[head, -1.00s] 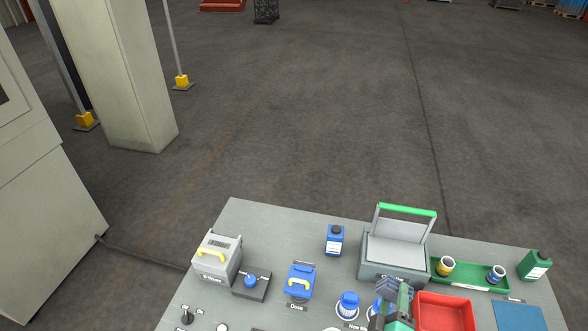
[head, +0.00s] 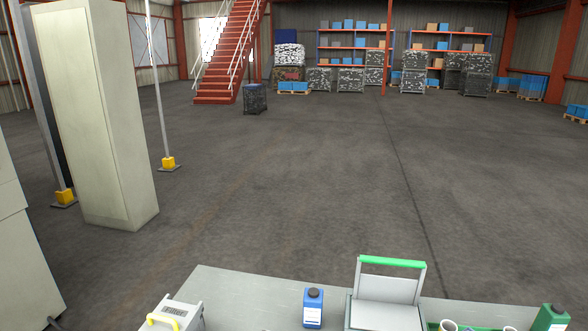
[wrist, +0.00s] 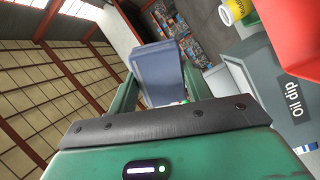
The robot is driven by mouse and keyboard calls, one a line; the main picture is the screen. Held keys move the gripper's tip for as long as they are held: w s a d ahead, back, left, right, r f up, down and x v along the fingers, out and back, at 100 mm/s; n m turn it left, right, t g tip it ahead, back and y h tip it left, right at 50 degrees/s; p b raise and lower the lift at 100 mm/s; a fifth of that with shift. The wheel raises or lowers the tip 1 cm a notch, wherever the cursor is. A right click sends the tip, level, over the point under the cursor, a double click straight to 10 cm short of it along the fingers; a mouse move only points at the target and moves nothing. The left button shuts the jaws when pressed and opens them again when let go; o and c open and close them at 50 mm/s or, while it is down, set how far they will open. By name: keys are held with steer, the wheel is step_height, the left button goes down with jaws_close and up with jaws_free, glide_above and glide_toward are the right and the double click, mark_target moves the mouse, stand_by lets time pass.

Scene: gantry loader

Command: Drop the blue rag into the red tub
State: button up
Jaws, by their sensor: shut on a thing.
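My gripper (wrist: 160,85) shows in the wrist view, green with a dark crossbar. It is shut on the blue rag (wrist: 160,72), a slate-blue piece standing up between the fingers. The red tub (wrist: 290,35) is partly in the wrist view at the upper right, cut off by the picture edge and apart from the rag. The head view now shows neither gripper, rag nor tub.
A grey bench (head: 235,290) fills the bottom of the head view. On it stand a blue bottle (head: 313,308), a grey case with a green-topped frame (head: 388,291) and a green canister (head: 549,318).

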step_height(320, 180, down, 5)
steer(key=b, duration=0.3)
steer(key=shift+r+b, duration=0.1)
steer(key=shift+b, duration=0.2)
steer(key=o, duration=1)
steer(key=shift+c, duration=0.2)
steer(key=p+v, duration=0.3)
steer(key=v, duration=0.5)
steer(key=shift+w, duration=0.1)
